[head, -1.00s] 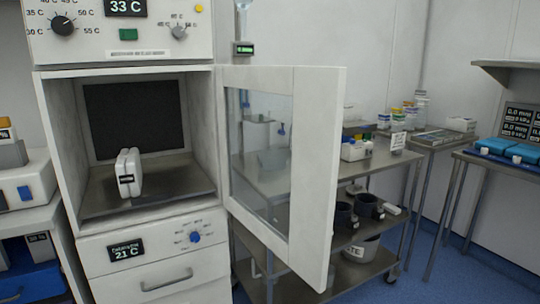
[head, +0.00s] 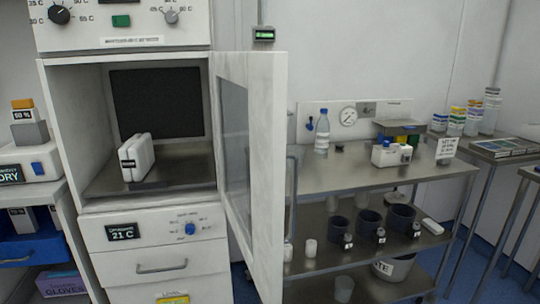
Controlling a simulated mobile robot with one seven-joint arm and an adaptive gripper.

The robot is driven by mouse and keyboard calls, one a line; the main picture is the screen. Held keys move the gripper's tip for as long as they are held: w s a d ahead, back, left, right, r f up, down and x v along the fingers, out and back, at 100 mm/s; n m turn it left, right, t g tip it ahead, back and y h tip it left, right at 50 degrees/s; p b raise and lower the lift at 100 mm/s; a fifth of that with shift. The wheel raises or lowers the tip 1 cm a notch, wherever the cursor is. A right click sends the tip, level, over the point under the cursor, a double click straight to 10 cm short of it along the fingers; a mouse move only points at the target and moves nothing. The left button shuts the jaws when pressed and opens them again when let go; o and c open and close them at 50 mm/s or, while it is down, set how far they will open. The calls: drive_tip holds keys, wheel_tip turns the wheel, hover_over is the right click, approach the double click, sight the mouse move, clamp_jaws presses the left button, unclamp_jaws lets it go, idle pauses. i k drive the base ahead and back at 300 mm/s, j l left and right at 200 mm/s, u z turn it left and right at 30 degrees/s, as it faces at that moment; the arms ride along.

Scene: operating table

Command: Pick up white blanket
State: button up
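A white folded bundle with a small dark label, which looks like the white blanket (head: 142,155), stands upright on the metal floor of the open warming cabinet (head: 88,209). It is left of the middle of the compartment, with free space to its right. Its underside and far side are hidden. The cabinet door (head: 265,170) with its window stands swung open on the right. My gripper is not in view.
Right of the door is a steel cart (head: 380,178) with a bottle (head: 322,131), a small white device (head: 391,154) and several dark cups on its lower shelf. A white unit (head: 30,165) stands left of the cabinet. The compartment's front opening is clear.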

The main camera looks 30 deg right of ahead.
sight(137, 157)
drive_tip(key=k+l, duration=0.1)
drive_tip(key=l, duration=1.05)
drive_tip(key=i+l, duration=0.1)
drive_tip(key=i, duration=0.4)
